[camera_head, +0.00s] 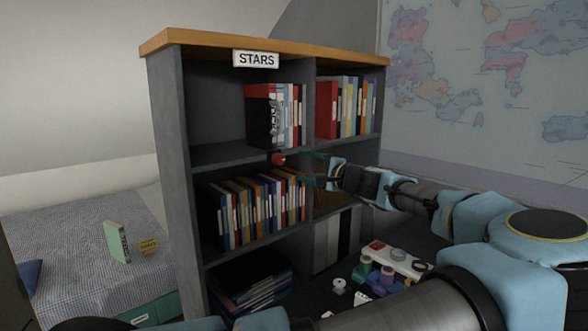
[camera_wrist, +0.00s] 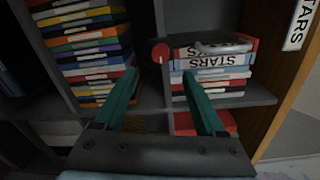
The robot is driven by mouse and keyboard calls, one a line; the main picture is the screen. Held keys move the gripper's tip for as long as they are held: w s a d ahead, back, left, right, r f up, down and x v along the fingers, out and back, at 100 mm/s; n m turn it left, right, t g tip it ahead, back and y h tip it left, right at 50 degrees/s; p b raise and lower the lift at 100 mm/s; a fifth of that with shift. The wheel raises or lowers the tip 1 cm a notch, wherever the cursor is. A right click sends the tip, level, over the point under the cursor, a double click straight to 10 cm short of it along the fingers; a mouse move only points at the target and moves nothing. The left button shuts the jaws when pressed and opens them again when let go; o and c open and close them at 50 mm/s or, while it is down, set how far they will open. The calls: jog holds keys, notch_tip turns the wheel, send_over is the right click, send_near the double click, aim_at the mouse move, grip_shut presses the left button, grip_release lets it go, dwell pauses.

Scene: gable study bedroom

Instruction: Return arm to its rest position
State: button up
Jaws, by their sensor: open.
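My arm stretches from the lower right to the bookcase (camera_head: 166,150) in the head view. My gripper (camera_head: 312,168) is in front of the bookcase's middle divider, around the height of the middle shelf. Its two teal fingers also show in the wrist view (camera_wrist: 160,77), spread apart with nothing held between them. A small round red thing (camera_head: 277,159) is at the middle shelf's front edge, left of the fingertips. It also shows beyond the fingertips in the wrist view (camera_wrist: 160,53).
Books (camera_head: 280,118) stand in the upper left compartment, below a STARS sign (camera_head: 256,59). More books (camera_head: 258,212) fill the compartment below. Small coloured items (camera_head: 375,277) lie at the lower right. A bed (camera_head: 70,225) with a green book (camera_head: 117,242) is at left.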

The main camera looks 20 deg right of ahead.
jog(key=shift+v, duration=1.05)
jog(key=w+a+f+n+g+y, duration=0.15)
jog(key=a+f+g, duration=0.3)
jog(key=a, duration=0.45)
jog(key=w+a+f+n+g+y, duration=0.1)
jog(key=a+f+n+g, duration=0.2)
jog(key=a+f, duration=0.5)
jog(key=s+a+f+n+g+h+p, duration=0.1)
jog(key=s+a+f+n+g, duration=0.15)
jog(key=a, duration=0.35)
jog(key=s+a+f+n+g+h, duration=0.1)
jog(key=s+a+f+g, duration=0.15)
jog(key=a, duration=0.35)
jog(key=s+a+f+n+g+h, duration=0.2)
jog(key=s+a+n+g+h, duration=0.15)
jog(key=s, duration=0.45)
jog(key=s+r+n+t+h+p, duration=0.1)
jog(key=s+r+h, duration=0.3)
jog(key=s+r, duration=0.5)
jog(key=shift+s+d+n+t+h+p, duration=0.3)
jog(key=shift+s+d+n+p, duration=0.1)
jog(key=shift+s+n, duration=0.4)
